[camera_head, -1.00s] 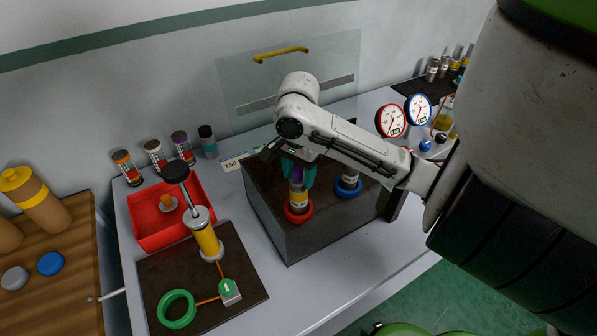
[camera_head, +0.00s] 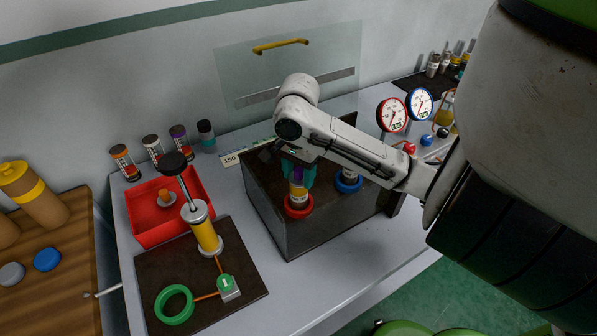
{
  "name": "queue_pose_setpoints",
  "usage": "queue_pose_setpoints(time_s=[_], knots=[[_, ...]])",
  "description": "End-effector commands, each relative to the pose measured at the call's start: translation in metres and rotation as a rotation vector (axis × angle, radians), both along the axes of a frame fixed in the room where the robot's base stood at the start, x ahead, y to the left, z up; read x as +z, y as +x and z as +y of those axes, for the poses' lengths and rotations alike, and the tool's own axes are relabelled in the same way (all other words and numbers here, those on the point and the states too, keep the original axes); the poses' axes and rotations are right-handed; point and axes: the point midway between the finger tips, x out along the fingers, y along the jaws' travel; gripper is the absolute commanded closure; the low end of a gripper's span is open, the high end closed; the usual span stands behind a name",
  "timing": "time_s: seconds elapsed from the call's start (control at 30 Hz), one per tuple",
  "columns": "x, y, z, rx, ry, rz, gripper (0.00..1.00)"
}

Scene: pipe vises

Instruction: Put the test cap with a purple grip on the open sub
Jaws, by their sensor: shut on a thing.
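My gripper (camera_head: 298,172) has teal fingers and points down over the dark block. It is shut on the test cap with a purple grip (camera_head: 297,173), of which only a little purple shows between the fingers. Directly below is a sub (camera_head: 299,194) standing in a red ring (camera_head: 299,208) on the block. The cap appears at the top of this sub; whether it is seated cannot be told. A second sub (camera_head: 350,172) stands in a blue ring (camera_head: 348,184) to the right, its top hidden by my arm.
A red tray (camera_head: 150,240) with an orange-grip cap (camera_head: 166,196) stands left of the dark block (camera_head: 330,232). A yellow hand pump (camera_head: 205,231) and green ring (camera_head: 174,304) are on a dark mat. Two gauges (camera_head: 392,114) stand behind right. Several small bottles line the wall.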

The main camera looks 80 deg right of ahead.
Motion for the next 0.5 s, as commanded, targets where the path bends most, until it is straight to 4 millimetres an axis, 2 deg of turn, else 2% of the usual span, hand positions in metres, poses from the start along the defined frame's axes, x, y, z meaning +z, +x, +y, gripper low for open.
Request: queue_pose_setpoints(time_s=[0.1, 0.13, 0.4, 0.5], knots=[[-0.0034, -0.0001, 0.0000, 0.000, 0.000, 0.000, 0.81], [-0.0022, -0.0001, 0.0000, 0.000, 0.000, 0.000, 0.44], [-0.0021, -0.0001, 0.0000, 0.000, 0.000, 0.000, 0.18], [-0.0021, -0.0001, 0.0000, 0.000, 0.000, 0.000, 0.17]])
